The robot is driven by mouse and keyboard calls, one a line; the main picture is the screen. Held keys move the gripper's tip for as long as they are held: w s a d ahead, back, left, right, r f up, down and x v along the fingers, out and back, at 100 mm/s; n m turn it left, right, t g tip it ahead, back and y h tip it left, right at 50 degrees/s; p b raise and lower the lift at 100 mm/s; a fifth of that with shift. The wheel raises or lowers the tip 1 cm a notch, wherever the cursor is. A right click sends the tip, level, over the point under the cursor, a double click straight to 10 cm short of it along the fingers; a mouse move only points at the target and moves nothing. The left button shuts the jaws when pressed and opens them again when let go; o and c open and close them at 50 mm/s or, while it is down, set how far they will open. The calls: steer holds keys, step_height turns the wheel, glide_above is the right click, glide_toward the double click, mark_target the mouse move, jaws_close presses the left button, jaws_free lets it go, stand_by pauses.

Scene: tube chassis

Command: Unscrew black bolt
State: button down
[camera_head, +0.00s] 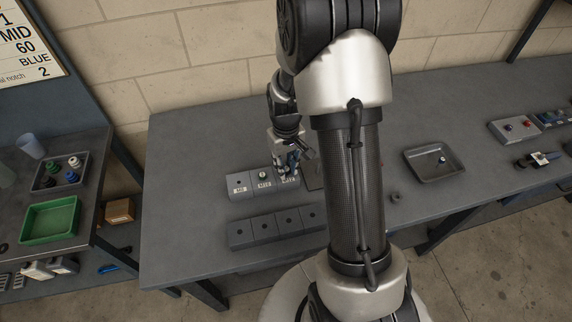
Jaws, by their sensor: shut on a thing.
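My gripper (288,168) points down over the right end of a row of grey labelled blocks (240,187) on the long bench. It is shut on a small bolt at the right block. The fingers hide most of that bolt, so I cannot make out its colour or how deep it sits. A small light-topped piece (263,175) stands on the middle block, just left of my gripper.
A second row of grey blocks with holes (255,236) lies in front. A grey tray (459,169) holding a small part stands to the right. My arm hides the bench's middle.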

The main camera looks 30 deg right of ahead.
steer(key=n, duration=0.4)
steer(key=shift+s+f, duration=0.1)
steer(key=shift+s, duration=0.05)
steer(key=shift+n, duration=0.3)
steer(key=n, duration=0.5)
steer(key=c, duration=1.6)
jaws_free()
steer(key=shift+w, duration=0.2)
steer(key=shift+p, duration=0.3)
